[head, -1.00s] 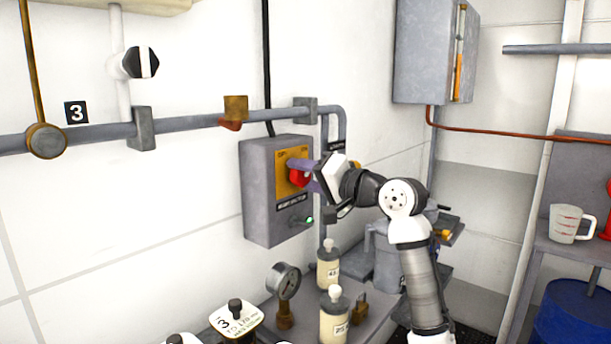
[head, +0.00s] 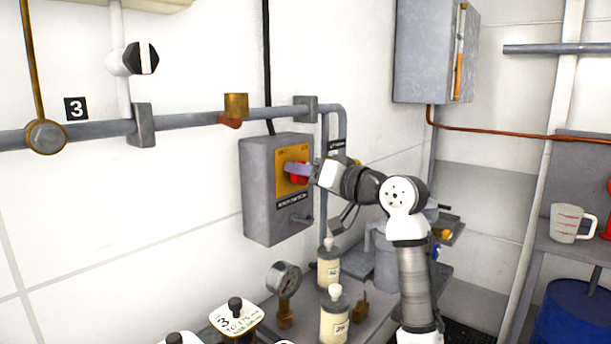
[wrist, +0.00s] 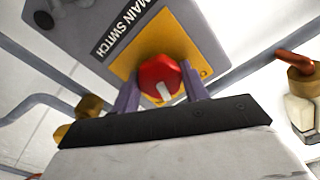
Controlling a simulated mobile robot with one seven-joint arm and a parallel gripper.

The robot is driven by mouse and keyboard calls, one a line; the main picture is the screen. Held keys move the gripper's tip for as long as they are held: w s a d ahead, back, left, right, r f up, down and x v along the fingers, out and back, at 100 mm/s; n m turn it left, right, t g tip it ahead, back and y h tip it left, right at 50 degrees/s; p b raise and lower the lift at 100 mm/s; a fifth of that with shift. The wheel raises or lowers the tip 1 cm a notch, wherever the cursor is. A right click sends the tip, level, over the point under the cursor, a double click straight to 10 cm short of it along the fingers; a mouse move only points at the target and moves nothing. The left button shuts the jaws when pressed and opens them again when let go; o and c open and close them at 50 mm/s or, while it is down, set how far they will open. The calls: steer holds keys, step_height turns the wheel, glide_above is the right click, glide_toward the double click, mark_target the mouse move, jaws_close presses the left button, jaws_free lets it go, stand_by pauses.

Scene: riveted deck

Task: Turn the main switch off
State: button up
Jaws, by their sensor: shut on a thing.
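The main switch is a grey wall box (head: 262,205) with a yellow plate (head: 283,158) and a red rotary knob (head: 297,176). In the wrist view the red knob (wrist: 163,80) sits between my fingers, with a white mark on its face, and the box carries the label "MAIN SWITCH" (wrist: 122,26). My gripper (head: 300,170) reaches in from the right and is shut on the red knob; it also shows in the wrist view (wrist: 160,95). The fingers hide part of the knob in the head view. The small lamp (head: 309,219) at the lower right of the box looks dark.
Grey pipes (head: 185,122) with a brass fitting (head: 235,107) run along the wall. Below the box stand a pressure gauge (head: 284,279) and two bottles (head: 334,315) on a bench. A grey cabinet (head: 428,50) hangs at upper right. A shelf at right holds a measuring jug (head: 570,223).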

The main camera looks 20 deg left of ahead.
steer(key=n+b, duration=0.1)
steer(key=n, duration=0.5)
steer(key=n+b, duration=0.2)
steer(key=n, duration=0.4)
steer(key=shift+n, duration=0.3)
steer(key=shift+s, duration=0.1)
stand_by(0.3)
steer(key=o, duration=1)
steer(key=b+v, duration=0.2)
steer(key=v, duration=1.1)
steer(key=shift+s+d+b, duration=0.1)
steer(key=shift+d+b, duration=0.2)
steer(key=shift+d, duration=0.1)
steer(key=shift+d, duration=0.1)
